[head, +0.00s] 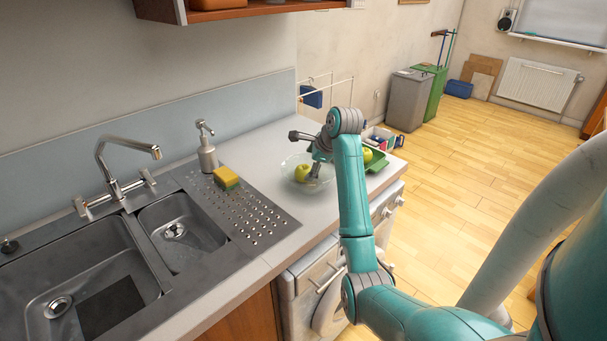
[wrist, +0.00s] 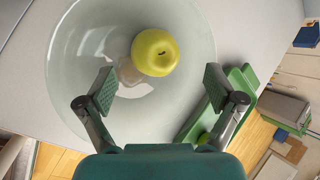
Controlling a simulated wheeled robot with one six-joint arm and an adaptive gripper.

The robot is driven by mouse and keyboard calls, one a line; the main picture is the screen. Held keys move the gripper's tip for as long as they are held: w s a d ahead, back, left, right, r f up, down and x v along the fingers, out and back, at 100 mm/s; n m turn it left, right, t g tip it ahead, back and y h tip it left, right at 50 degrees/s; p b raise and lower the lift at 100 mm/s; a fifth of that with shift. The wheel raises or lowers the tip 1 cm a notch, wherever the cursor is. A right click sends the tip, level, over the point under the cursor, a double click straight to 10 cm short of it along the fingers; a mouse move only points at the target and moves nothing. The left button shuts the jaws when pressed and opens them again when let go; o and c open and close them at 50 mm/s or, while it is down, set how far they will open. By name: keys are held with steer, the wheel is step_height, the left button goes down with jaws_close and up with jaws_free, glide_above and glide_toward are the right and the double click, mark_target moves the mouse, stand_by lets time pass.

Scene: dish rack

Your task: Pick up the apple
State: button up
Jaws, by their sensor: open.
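A yellow-green apple (head: 302,172) lies in a clear glass bowl (head: 287,162) on the counter. In the wrist view the apple (wrist: 155,48) lies inside the bowl (wrist: 80,45), ahead of the fingers. My gripper (head: 318,180) is over the bowl, beside the apple, pointing down. In the wrist view my gripper (wrist: 160,90) is open and empty, its fingers spread wider than the apple. A second yellow-green apple (head: 367,155) is at the green tray (head: 378,165) right of the bowl, partly behind my arm.
The green tray also shows in the wrist view (wrist: 240,84), close to the right finger. A soap dispenser (head: 207,155), a yellow sponge (head: 226,177) and the sink (head: 90,262) are to the left. The counter between bowl and drainer is clear.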

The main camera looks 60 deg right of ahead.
mark_target(306, 170)
steer(key=shift+a+x, duration=0.15)
steer(key=shift+x, duration=1)
steer(key=shift+a+x, duration=0.1)
steer(key=shift+x, duration=1)
steer(key=shift+s+f, duration=0.1)
steer(key=shift+f, duration=0.05)
steer(key=c, duration=1.3)
